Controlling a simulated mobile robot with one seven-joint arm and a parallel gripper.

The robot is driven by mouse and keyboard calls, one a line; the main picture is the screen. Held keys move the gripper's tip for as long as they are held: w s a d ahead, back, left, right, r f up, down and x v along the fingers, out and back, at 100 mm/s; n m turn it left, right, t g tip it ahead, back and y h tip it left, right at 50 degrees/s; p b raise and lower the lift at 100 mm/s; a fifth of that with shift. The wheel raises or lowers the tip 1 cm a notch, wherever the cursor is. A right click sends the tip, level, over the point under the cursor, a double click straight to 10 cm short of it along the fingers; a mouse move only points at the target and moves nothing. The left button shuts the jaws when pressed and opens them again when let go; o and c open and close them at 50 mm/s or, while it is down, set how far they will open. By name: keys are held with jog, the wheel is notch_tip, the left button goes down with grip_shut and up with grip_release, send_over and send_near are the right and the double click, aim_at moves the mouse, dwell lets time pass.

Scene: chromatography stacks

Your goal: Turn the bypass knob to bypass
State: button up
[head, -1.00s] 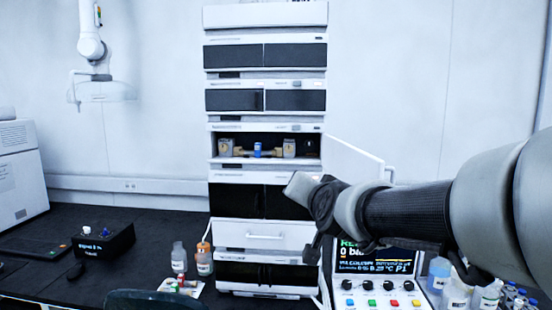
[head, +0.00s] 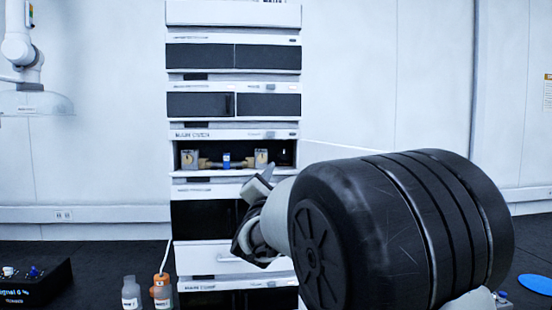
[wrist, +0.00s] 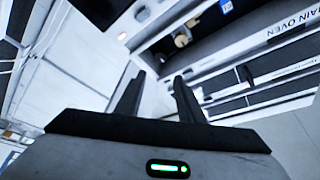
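The instrument stack (head: 233,14) stands ahead. Its open main oven compartment (head: 175,158) holds a blue part (head: 227,160) between two pale blocks with brass-coloured fittings (head: 190,159). I cannot tell which part, if any, is the bypass knob. A black box (head: 38,283) at the lower left carries small white and blue knobs on top. My gripper (wrist: 157,95) is open and empty, its two dark fingers apart, tilted against the oven front, whose label (wrist: 290,25) shows in the wrist view. In the head view the gripper is in front of the stack, just below the oven.
Bottles (head: 131,293) stand at the stack's lower left. My dark arm link hides the lower right. A blue disc (head: 536,284) lies on the far right bench.

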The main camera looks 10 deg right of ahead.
aim_at(285, 154)
jog(key=p+x, duration=0.1)
jog(key=x, duration=1.3)
jog(key=shift+w+p, duration=0.15)
jog(key=shift+p, duration=0.2)
jog(key=c, duration=0.8)
